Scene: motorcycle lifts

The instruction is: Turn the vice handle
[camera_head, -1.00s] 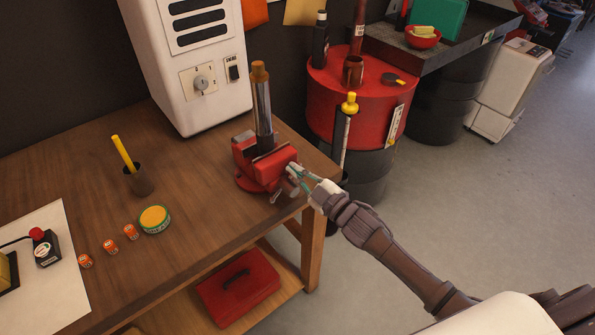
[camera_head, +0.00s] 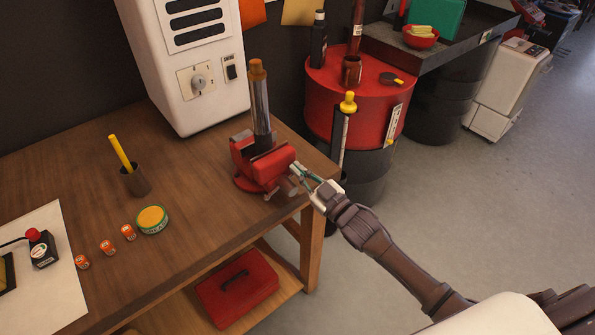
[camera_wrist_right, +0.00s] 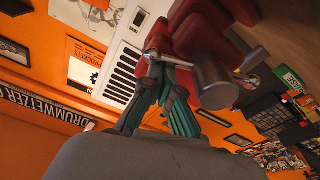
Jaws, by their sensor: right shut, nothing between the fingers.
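The red vice (camera_head: 264,163) stands at the right end of the wooden workbench, with a shiny cylinder with a brown top (camera_head: 261,100) upright in it. Its grey metal handle is on the near right face, small and partly blurred in the head view. In the wrist view the handle bar (camera_wrist_right: 168,61) crosses a round grey screw end (camera_wrist_right: 215,82) in front of the red vice body. My right gripper (camera_head: 297,171) is shut and empty, its teal fingers close beside the handle; I cannot tell whether they touch it. My left gripper is not in view.
A white machine (camera_head: 190,65) stands behind the vice. A red drum (camera_head: 350,115) with bottles is right of the bench. A grease tin (camera_head: 152,219), small orange cans and a cup with a yellow stick (camera_head: 134,181) lie left. A red toolbox (camera_head: 238,288) is on the lower shelf.

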